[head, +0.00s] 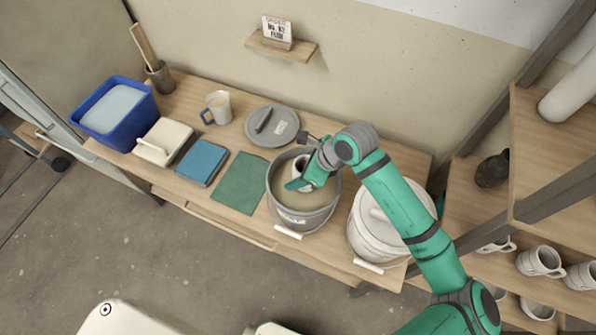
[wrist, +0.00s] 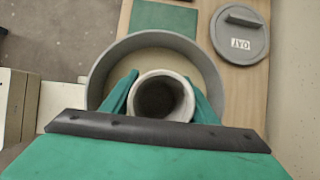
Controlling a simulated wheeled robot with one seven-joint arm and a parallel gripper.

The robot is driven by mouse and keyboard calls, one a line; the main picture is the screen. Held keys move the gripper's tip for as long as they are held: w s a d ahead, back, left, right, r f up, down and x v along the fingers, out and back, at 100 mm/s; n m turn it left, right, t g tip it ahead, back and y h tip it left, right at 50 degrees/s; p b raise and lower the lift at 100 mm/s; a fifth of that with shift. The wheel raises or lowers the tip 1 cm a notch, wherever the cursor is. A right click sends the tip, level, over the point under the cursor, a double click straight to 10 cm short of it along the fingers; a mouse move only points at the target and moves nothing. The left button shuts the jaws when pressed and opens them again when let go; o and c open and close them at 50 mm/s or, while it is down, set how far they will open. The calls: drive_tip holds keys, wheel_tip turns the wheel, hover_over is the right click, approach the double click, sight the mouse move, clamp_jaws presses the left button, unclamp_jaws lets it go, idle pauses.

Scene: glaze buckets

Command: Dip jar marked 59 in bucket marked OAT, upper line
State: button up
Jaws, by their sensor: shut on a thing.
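My gripper (wrist: 160,98) is shut on a pale grey jar (wrist: 160,76), with one green finger on each side of it. The jar is upright with its dark open mouth facing the wrist camera; its number does not show. In the head view the jar (head: 300,164) and my gripper (head: 305,181) are over the open grey bucket (head: 306,219), inside its rim outline. Tan glaze (head: 322,193) shows in the bucket. Whether the jar's base touches the glaze is hidden. The grey lid marked OAT (wrist: 240,35) lies beside the bucket; it also shows in the head view (head: 283,119).
A white lidded bucket (head: 362,240) stands close on the right, under my arm. Shelves with mugs (head: 541,262) stand right.

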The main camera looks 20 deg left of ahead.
drive_tip(key=shift+f, duration=2.85)
drive_tip(key=shift+f, duration=0.1)
drive_tip(key=shift+f, duration=1.15)
drive_tip(key=shift+f, duration=0.1)
drive_tip(key=shift+r, duration=4.65)
drive_tip(key=shift+w, duration=0.15)
